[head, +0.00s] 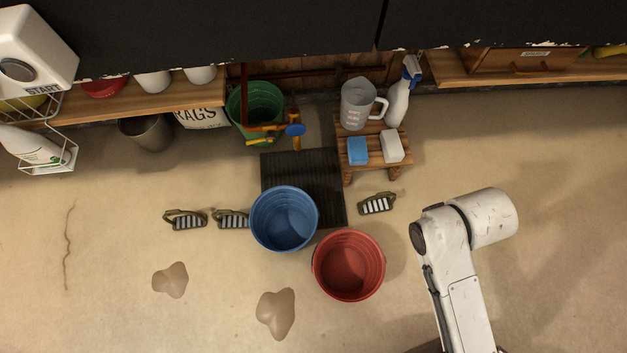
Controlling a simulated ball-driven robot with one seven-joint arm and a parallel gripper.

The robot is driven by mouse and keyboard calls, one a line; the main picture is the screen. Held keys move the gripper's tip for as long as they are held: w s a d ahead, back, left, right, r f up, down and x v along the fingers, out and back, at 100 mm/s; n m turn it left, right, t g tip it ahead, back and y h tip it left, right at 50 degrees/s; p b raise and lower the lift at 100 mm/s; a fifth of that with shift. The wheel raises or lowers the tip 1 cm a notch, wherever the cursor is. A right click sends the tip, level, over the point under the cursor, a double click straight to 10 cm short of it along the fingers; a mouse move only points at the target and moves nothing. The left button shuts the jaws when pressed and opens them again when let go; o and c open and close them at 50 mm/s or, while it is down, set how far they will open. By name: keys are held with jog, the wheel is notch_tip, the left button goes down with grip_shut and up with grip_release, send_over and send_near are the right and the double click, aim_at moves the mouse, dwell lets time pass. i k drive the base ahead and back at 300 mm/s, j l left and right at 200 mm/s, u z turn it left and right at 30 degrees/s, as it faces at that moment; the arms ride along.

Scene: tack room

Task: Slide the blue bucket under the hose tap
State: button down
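The blue bucket (284,219) stands upright and looks empty, over the front left part of a dark ribbed mat (290,165). The hose tap (295,131), with a blue handle and orange and yellow parts, is at the back edge of the mat. The bucket is nearer to me than the tap, with bare mat between them. My arm (462,275) reaches in from the bottom right, to the right of both buckets and apart from them. My gripper is not visible.
A red bucket (348,265) stands close beside the blue one. Boot brushes (187,220) lie left, another (376,203) right. A wooden stool (375,171) holds a jug, spray bottle and two blocks. Puddles (276,313) mark the front floor.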

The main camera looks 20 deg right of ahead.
aim_at(283, 218)
jog(key=j+z, duration=0.45)
jog(key=k+j+z, duration=0.1)
jog(key=j+z, duration=0.35)
jog(key=j, duration=0.25)
jog(key=k+j+z, duration=0.15)
jog(key=j+z, duration=0.3)
jog(key=k+j, duration=0.15)
jog(key=j, duration=0.25)
jog(key=k+j+z, duration=0.1)
jog(key=j, duration=0.3)
jog(key=k+j, duration=0.4)
jog(key=j, duration=0.35)
jog(key=k+j+z, duration=0.1)
jog(key=j, duration=0.3)
jog(key=k+j, duration=0.25)
jog(key=j+z, duration=0.05)
jog(key=j, duration=0.05)
